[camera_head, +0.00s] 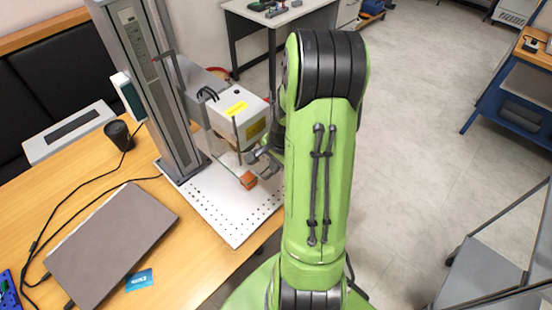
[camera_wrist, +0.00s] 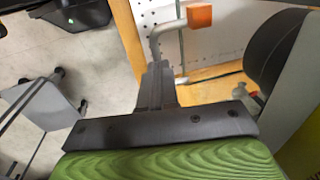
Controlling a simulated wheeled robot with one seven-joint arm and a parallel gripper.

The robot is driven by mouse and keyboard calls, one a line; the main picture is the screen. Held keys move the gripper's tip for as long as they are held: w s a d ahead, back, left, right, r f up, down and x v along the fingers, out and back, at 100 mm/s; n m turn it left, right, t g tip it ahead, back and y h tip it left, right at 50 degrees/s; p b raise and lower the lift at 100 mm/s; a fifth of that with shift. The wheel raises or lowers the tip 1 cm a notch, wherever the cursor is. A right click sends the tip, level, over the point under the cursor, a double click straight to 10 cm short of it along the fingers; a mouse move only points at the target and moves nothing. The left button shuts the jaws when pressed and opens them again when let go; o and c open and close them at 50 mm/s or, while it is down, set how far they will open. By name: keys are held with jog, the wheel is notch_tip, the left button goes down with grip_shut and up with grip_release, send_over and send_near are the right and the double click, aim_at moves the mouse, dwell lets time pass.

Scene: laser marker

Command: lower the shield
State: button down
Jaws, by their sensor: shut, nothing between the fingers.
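The laser marker (camera_head: 238,112) is a white box head on a tall grey column (camera_head: 155,80), over a white perforated plate (camera_head: 225,215). Thin, see-through edges below the head look like the shield (camera_head: 232,150), but its outline is hard to make out. A small orange block (camera_head: 248,181) shows below the head; it also shows at the top of the wrist view (camera_wrist: 200,16). My gripper (camera_head: 260,158) is shut and empty beside the head and the block. In the wrist view my gripper (camera_wrist: 157,75) points toward the plate; contact with the shield cannot be told.
My green arm covers the plate's right side. Open floor (camera_head: 420,130) lies to the right, with a grey cart (camera_head: 500,240) beyond.

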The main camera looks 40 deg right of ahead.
notch_tip(320, 180, down, 12)
jog(key=b, duration=0.8)
jog(key=shift+s+a, duration=0.15)
jog(key=shift+s, duration=0.1)
notch_tip(320, 180, up, 14)
jog(key=s+p, duration=0.2)
jog(key=p, duration=0.3)
jog(key=shift+r+p, duration=0.25)
jog(key=shift+p, duration=0.1)
